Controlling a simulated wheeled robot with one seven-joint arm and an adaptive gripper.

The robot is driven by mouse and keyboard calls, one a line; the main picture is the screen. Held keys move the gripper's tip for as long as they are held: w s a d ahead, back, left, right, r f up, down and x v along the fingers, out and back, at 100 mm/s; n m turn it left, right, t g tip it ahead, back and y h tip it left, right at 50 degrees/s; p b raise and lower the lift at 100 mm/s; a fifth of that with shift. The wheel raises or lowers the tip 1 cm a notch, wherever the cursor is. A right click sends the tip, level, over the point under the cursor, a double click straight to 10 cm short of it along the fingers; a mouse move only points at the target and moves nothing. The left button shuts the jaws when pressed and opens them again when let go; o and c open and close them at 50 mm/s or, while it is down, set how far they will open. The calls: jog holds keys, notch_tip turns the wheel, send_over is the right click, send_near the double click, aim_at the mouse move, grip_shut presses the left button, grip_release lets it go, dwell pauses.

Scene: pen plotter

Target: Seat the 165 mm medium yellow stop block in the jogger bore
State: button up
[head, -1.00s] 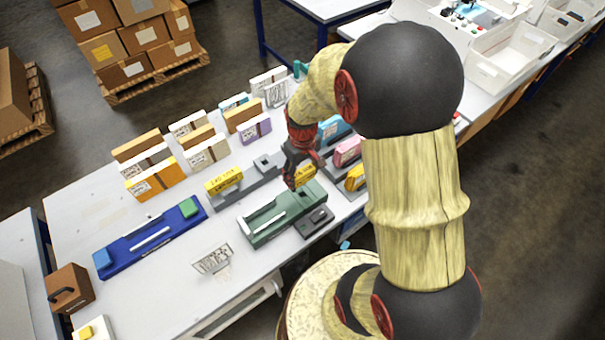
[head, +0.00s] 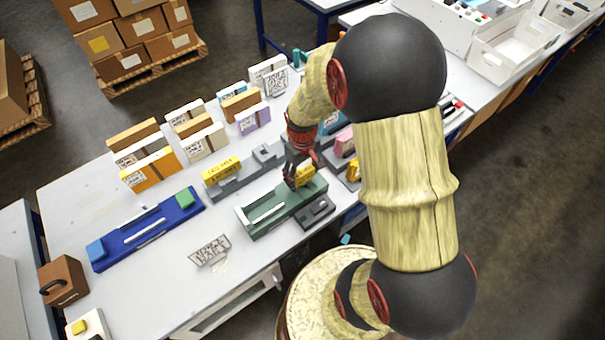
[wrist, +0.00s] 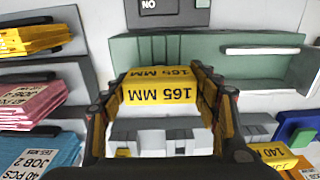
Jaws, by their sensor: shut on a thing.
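The yellow stop block marked 165 MM (wrist: 160,92) is between the two fingers of my gripper (wrist: 162,105) in the wrist view. In the head view the block (head: 305,175) shows at the tips of my gripper (head: 298,178), over the far right end of the green jogger (head: 262,222). The jogger (wrist: 205,50) also fills the space beyond the block in the wrist view. The bore is hidden, and I cannot tell whether the block touches the jogger.
A grey rack (head: 240,183) with another yellow block (head: 220,170) stands behind the jogger. A blue fixture (head: 150,238) lies at left. Pink (head: 344,143) and yellow stacks stand close at right. The table in front left of the jogger is mostly clear.

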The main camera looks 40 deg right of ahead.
jog(key=shift+f+b, duration=0.8)
jog(key=shift+f, duration=0.65)
dwell(0.4)
jog(key=o, duration=1.3)
jog(key=shift+c, duration=0.2)
notch_tip(320, 180, up, 12)
